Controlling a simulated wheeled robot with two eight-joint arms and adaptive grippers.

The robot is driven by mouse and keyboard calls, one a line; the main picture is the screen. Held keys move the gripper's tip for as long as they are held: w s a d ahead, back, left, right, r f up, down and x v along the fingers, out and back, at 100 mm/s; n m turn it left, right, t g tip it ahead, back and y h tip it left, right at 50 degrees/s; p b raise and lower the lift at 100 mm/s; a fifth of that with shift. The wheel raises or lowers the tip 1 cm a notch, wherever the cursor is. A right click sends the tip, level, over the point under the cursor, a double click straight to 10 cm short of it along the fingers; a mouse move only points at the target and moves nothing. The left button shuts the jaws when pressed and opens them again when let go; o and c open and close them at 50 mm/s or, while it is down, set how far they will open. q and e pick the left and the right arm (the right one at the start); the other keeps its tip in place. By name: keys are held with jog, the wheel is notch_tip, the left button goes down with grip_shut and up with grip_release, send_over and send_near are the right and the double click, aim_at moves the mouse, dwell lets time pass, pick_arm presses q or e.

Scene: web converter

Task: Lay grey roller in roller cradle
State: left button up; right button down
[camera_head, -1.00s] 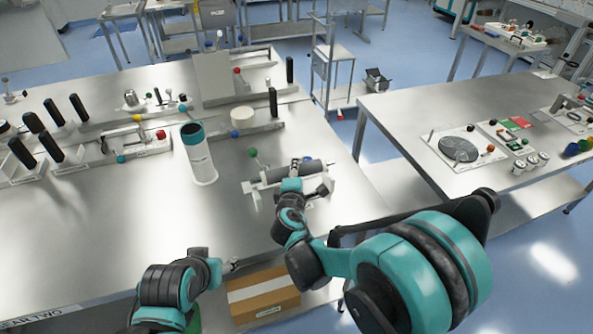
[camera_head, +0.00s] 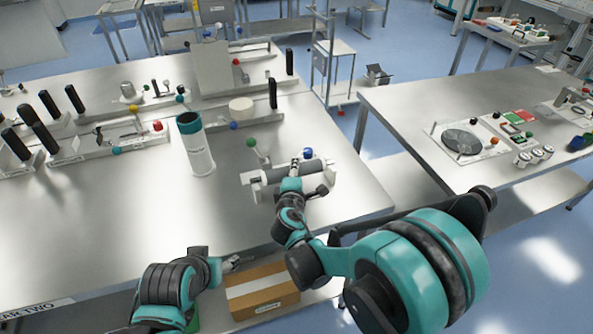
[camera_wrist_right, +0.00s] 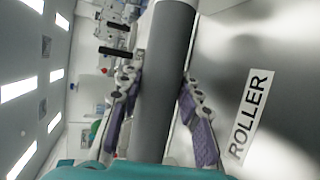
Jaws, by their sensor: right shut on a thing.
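The grey roller (camera_head: 312,167) lies level at the white roller cradle (camera_head: 256,193) near the right end of the left table. From the head view I cannot tell whether it rests in the cradle or is just above it. My right gripper (camera_head: 291,176) is shut around the roller's middle from the near side. In the right wrist view the roller (camera_wrist_right: 163,75) runs between the two purple-padded fingers of the gripper (camera_wrist_right: 158,118). My left gripper (camera_head: 236,262) is low by the table's front edge, away from the roller; its fingers are too small to read.
A green-knobbed lever (camera_head: 252,143) stands just behind the cradle. A white cylinder with a teal rim (camera_head: 198,150) stands to its left. A cardboard box (camera_head: 262,291) is below the front edge. A ROLLER label (camera_wrist_right: 248,115) lies beside the roller in the wrist view. The table's front is clear.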

jog(key=shift+f+b, duration=0.4)
jog(key=shift+f, duration=0.05)
jog(key=c, duration=1)
grip_release()
jog(key=v, duration=1.2)
jog(key=d+m+g, duration=0.1)
jog(key=d, duration=0.2)
jog(key=s+d+m, duration=0.1)
jog(key=d+m, duration=0.1)
jog(key=d+m+g+h, duration=0.1)
jog(key=d, duration=0.2)
jog(key=shift+s+d+f+m+g, duration=0.3)
jog(key=shift+s+f+m, duration=0.05)
jog(key=shift+f+m, duration=0.05)
jog(key=s+d+m+g, duration=0.1)
jog(key=s+d+m, duration=0.2)
jog(key=s+m, duration=0.1)
jog(key=s+d+f+m+g+y, duration=0.1)
jog(key=s+d+m+g, duration=0.1)
jog(key=s+m, duration=0.3)
jog(key=s+d+f+m+g+y, duration=0.1)
jog(key=s+d+m+g, duration=0.1)
jog(key=s+d+m, duration=0.2)
jog(key=shift+s+d+f, duration=0.1)
jog(key=shift+s+f, duration=0.05)
jog(key=shift+s, duration=0.45)
jog(key=shift+s+d+f, duration=0.1)
jog(key=shift+s, duration=0.45)
